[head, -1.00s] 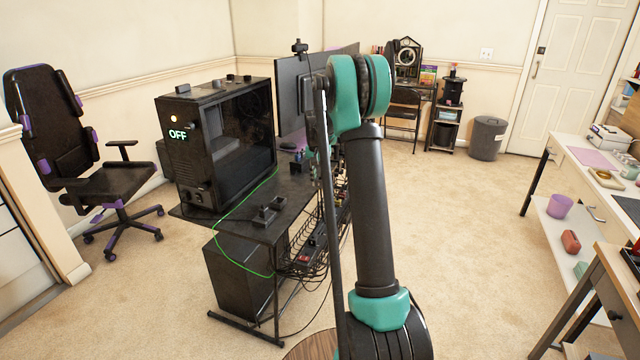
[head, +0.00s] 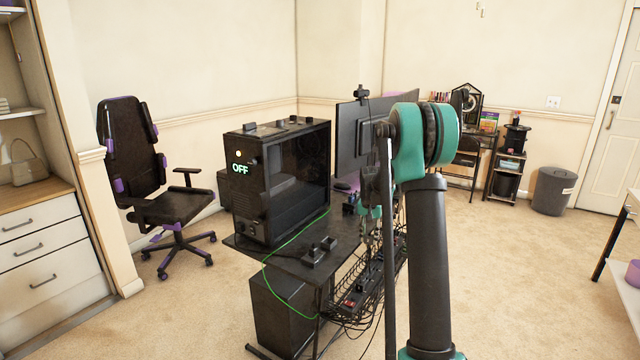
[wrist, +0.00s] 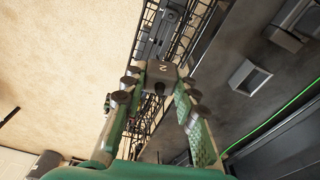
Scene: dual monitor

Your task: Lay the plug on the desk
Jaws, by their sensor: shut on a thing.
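My gripper (wrist: 160,86) is shut on the plug (wrist: 163,70), a small dark block marked "2", held between the two fingertips in the wrist view. The plug appears over the cable tray beside the desk edge, not over the desktop; its exact height cannot be told. The black desk (head: 335,264) stands in the middle of the head view, and its top (wrist: 226,110) lies right of my gripper in the wrist view. In the head view my gripper is small and partly hidden behind my arm near the desk's back edge.
A PC case (head: 266,190) reading OFF stands on the desk, with a green cable (head: 278,250) beside it. Black sockets (head: 320,250) sit near the desk's end. A monitor (head: 350,140) stands behind. A wire tray (head: 362,298) with cables hangs along the desk's side.

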